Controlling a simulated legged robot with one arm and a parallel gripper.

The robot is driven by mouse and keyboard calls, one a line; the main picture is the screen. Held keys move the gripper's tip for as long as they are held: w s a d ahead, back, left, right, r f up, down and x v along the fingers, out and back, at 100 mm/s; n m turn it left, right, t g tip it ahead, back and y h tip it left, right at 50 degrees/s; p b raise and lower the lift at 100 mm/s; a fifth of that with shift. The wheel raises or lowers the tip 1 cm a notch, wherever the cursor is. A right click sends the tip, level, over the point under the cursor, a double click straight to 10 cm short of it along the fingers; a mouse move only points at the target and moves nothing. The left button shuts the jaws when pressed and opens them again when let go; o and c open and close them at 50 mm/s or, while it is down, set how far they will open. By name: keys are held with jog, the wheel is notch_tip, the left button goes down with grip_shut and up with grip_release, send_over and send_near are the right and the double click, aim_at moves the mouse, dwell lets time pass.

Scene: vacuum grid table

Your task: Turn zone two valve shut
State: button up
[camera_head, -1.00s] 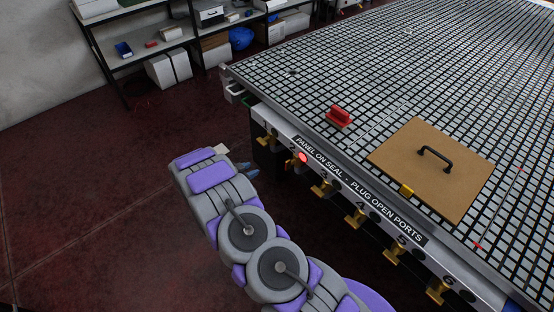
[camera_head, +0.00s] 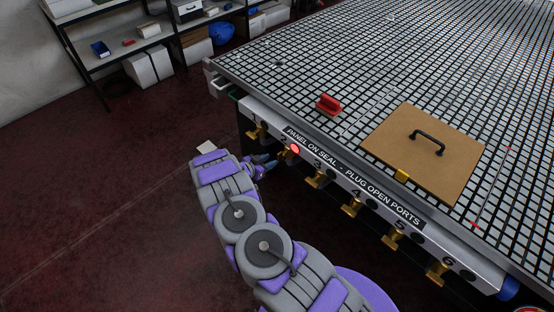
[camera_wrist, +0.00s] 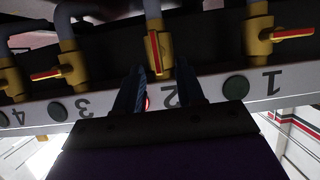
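The zone two valve (camera_wrist: 158,50) is brass with a red lever, under the label 2 on the table's front rail. In the upside-down wrist view its lever lies in line with its pipe. In the head view the valve (camera_head: 284,156) sits beside a lit red lamp (camera_head: 295,149). My gripper (camera_head: 267,162) is at the rail's edge near this valve. In the wrist view my gripper (camera_wrist: 160,72) is open, its two dark fingers apart, with the valve ahead between their tips. I cannot tell if they touch it.
Valve one (camera_wrist: 260,35) and valve three (camera_wrist: 72,68) flank it, their red levers crosswise to their pipes. Several more valves line the rail. A brown panel (camera_head: 395,145) with a black handle and a red block (camera_head: 328,105) rest on the grid table (camera_head: 320,60). Floor at left is clear.

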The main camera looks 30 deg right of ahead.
aim_at(278, 158)
jog(key=x, duration=0.6)
jog(key=shift+s+d+b, duration=0.1)
jog(key=shift+s+b, duration=0.25)
jog(key=shift+b, duration=0.05)
jog(key=shift+w+d+f, duration=0.1)
jog(key=shift+w+d, duration=0.2)
jog(key=shift+d, duration=0.1)
jog(key=shift+a, duration=0.4)
jog(key=shift+d, duration=0.5)
jog(key=c, duration=0.5)
grip_shut()
jog(key=shift+a, duration=0.15)
